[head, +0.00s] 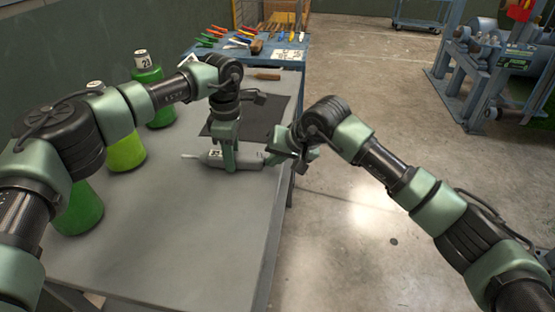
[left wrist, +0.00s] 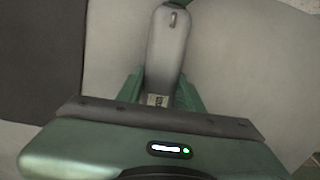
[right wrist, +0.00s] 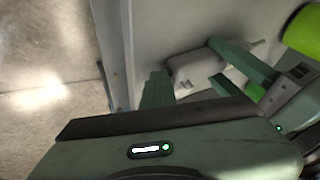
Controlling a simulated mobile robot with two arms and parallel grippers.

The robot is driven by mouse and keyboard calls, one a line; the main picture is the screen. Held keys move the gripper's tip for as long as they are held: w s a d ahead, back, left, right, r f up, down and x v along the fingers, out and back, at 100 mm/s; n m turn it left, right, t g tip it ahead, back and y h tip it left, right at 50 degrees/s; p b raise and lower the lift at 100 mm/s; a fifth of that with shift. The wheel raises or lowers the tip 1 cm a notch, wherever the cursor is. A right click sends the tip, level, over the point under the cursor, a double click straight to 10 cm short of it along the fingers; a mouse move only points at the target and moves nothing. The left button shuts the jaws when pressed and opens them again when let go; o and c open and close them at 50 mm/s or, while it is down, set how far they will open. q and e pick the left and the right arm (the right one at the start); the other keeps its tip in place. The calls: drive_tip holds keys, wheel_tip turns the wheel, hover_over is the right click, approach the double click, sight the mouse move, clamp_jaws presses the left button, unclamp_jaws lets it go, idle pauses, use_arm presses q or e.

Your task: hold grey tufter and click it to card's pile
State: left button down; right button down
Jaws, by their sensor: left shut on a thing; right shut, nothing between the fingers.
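The grey tufter (head: 249,160) is a slim grey tool with a pale tip at its left end and a small label. My left gripper (head: 229,163) is shut around its middle, low over the grey table. The tufter also shows between the green fingers in the left wrist view (left wrist: 168,50). My right gripper (head: 275,157) is shut and empty at the tufter's right end; I cannot tell whether it touches. In the right wrist view, the tufter's end (right wrist: 187,68) lies beside its fingers (right wrist: 157,85).
A dark mat (head: 276,106) lies on the grey table (head: 170,235) behind the tufter. Green bottles (head: 126,152) stand along the left. A wooden-handled tool (head: 268,76) lies at the back. A blue table (head: 267,46) holds coloured tools. The table's near part is clear.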

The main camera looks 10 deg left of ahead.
drive_tip(key=shift+s+a, duration=0.15)
drive_tip(key=shift+a, duration=0.15)
drive_tip(key=shift+d, duration=0.55)
drive_tip(key=d, duration=0.3)
drive_tip(key=shift+d, duration=0.25)
drive_tip(key=v, duration=0.9)
drive_tip(key=shift+d+r, duration=0.25)
drive_tip(key=shift+r, duration=0.1)
idle(1.0)
drive_tip(key=s+a+f+m+g+y, duration=0.1)
drive_tip(key=s+a+f+m+y, duration=0.15)
drive_tip(key=a+y, duration=0.4)
drive_tip(key=w+d+f+m+t, duration=0.6)
drive_tip(key=d+m+t, duration=0.4)
drive_tip(key=m, duration=0.6)
drive_tip(key=shift+f+y, duration=0.35)
drive_tip(key=shift+f, duration=0.4)
